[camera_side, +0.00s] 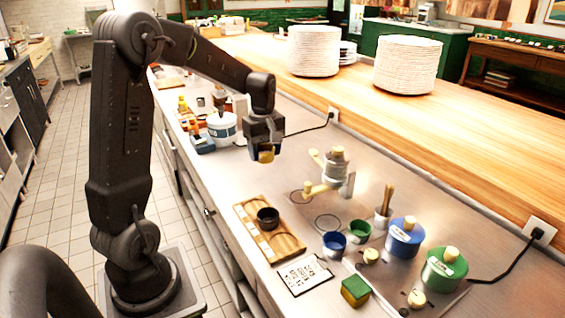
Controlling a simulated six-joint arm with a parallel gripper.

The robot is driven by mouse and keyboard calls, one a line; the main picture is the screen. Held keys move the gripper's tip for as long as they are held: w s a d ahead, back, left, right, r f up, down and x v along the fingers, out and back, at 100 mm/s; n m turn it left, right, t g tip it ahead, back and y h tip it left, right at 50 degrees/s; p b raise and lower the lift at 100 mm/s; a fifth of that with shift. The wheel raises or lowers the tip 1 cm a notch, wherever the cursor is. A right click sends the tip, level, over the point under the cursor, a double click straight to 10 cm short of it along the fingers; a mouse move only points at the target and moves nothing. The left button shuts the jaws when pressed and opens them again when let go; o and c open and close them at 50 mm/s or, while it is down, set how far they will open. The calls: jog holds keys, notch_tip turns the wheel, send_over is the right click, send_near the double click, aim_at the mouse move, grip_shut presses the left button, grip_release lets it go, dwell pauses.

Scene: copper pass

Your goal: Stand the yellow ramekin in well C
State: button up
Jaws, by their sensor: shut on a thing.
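My gripper (266,151) is shut on the yellow ramekin (267,157) and holds it in the air above the steel counter, beyond the wooden board. Only a small yellow part of the ramekin shows below the jaws. The wooden board (246,224) has round wells in a row and a paler strip along its left side. A black ramekin (268,218) stands in the middle of the board. A well at the near end (288,246) looks empty. I cannot read any well letters, so I cannot tell which is well C.
A blue ramekin (334,244) and a green ramekin (359,231) stand right of the board. A steel device with cream handles (335,172), blue (404,240) and green (443,271) canisters, a sponge (355,291) and a written card (303,274) are nearby. Bottles and a tub (222,126) crowd the far left.

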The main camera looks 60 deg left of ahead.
jog(key=shift+s+a+r, duration=0.25)
jog(key=shift+s+r, duration=0.05)
jog(key=shift+s, duration=0.05)
jog(key=s+d+r, duration=0.1)
jog(key=s+d, duration=0.3)
send_over(283, 244)
jog(key=f, duration=0.7)
jog(key=shift+s+a, duration=0.1)
jog(key=shift+a, duration=0.2)
jog(key=shift+d+f, duration=0.35)
jog(key=shift+f, duration=1.85)
jog(key=shift+f, duration=0.15)
jog(key=o, duration=1)
jog(key=shift+o, duration=0.2)
